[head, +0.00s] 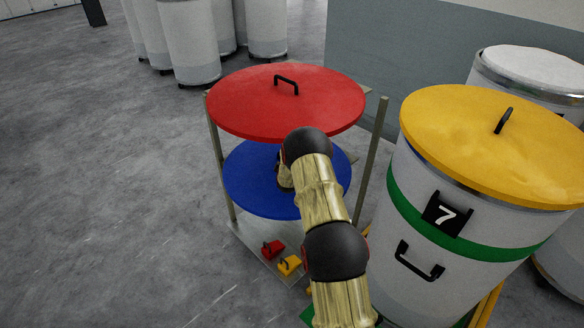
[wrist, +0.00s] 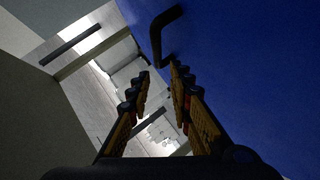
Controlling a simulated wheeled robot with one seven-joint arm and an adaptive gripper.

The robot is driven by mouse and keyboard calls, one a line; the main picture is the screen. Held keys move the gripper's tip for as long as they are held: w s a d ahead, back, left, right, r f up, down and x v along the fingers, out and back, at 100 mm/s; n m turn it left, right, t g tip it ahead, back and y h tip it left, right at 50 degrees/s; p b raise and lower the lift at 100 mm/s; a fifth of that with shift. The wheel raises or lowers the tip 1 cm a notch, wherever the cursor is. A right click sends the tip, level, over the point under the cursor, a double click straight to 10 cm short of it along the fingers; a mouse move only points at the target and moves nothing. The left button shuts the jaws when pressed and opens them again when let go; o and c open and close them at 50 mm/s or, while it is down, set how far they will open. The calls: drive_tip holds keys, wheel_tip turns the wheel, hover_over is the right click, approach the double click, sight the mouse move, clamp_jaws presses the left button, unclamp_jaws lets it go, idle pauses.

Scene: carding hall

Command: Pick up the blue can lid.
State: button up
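The blue can lid (head: 252,185) is a wide disc lying flat on the middle level of a rack, under the red lid (head: 250,105). My arm covers part of it in the head view. In the wrist view the blue lid (wrist: 255,75) fills the right side, and its black bar handle (wrist: 157,40) stands out at the top. My gripper (wrist: 160,76) is open and empty, with a gap between its fingertips. The handle lies just beyond the fingertips and is not between them. In the head view my arm hides most of the gripper.
The red lid overhangs the blue one closely, and rack posts (head: 372,147) stand at the sides. Small red (head: 272,250) and yellow (head: 289,265) blocks lie on the bottom shelf. A yellow-lidded can (head: 470,200) numbered 7 stands close right. The floor at left is clear.

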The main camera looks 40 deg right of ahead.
drive_tip(key=shift+d+f, duration=0.7)
drive_tip(key=shift+d, duration=0.05)
drive_tip(key=b+x, duration=0.1)
drive_tip(key=x, duration=0.2)
drive_tip(key=b+x, duration=0.2)
drive_tip(key=x, duration=0.1)
drive_tip(key=shift+d+f+b, duration=0.25)
drive_tip(key=shift+d+b, duration=0.05)
drive_tip(key=shift+d, duration=0.2)
drive_tip(key=shift+w+d, duration=0.15)
drive_tip(key=shift+w, duration=0.15)
drive_tip(key=shift+r, duration=0.1)
drive_tip(key=shift+c, duration=0.6)
drive_tip(key=c, duration=0.4)
clamp_jaws()
drive_tip(key=shift+r, duration=0.1)
